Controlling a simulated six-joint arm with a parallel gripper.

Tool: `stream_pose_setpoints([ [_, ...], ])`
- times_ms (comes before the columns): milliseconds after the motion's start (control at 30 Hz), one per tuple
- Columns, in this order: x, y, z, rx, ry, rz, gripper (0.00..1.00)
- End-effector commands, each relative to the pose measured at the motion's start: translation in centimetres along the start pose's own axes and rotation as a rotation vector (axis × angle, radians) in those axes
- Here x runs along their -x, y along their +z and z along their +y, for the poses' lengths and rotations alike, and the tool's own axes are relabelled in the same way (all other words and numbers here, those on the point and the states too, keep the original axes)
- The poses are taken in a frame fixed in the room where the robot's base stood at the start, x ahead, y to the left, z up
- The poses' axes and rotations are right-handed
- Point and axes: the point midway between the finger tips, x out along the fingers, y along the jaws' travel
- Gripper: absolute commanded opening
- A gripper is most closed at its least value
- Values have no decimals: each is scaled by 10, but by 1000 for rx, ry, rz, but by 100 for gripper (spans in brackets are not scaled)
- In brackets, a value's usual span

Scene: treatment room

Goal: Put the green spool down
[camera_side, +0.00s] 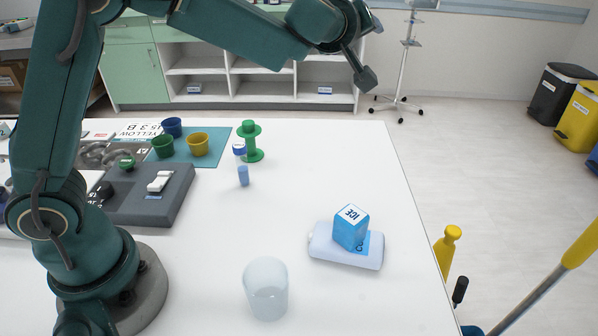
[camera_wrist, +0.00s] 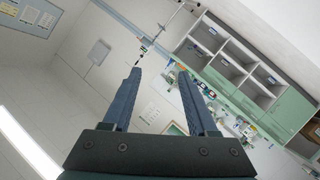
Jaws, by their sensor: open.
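The green spool (camera_side: 251,143) stands upright on the white table (camera_side: 330,180) in the side view, just right of the teal mat (camera_side: 208,148). Nothing holds it. My gripper (camera_wrist: 159,72) is open in the wrist view, with two dark fingers apart and nothing between them. It points away over the room, with the wall shelves in the background. In the side view my arm reaches across the top of the picture, high above the table and well clear of the spool. The gripper's fingers cannot be made out clearly there.
Blue (camera_side: 172,127), green (camera_side: 163,147) and yellow (camera_side: 198,144) cups stand on or by the mat. A small blue cylinder (camera_side: 243,176) is near the spool.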

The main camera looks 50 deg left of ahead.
Motion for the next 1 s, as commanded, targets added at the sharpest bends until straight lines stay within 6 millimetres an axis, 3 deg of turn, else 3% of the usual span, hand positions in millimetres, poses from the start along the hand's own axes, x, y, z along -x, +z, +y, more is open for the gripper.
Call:
stream_pose_setpoints([
  [33, 18, -9, 14, -21, 89, -43, 59],
  [100, 44, -8, 29, -74, 197, -122, 59],
  [267, 111, 11, 27, -246, 355, -318, 59],
  [367, 154, 32, 1, -377, 382, -447, 59],
  [500, 206, 63, -63, -568, 322, -620, 59],
  [700, 253, 87, -157, -756, 135, -785, 59],
  [833, 267, 92, -189, -807, 51, -832, 59],
  [1000, 270, 93, -198, -821, 25, -846, 59],
])
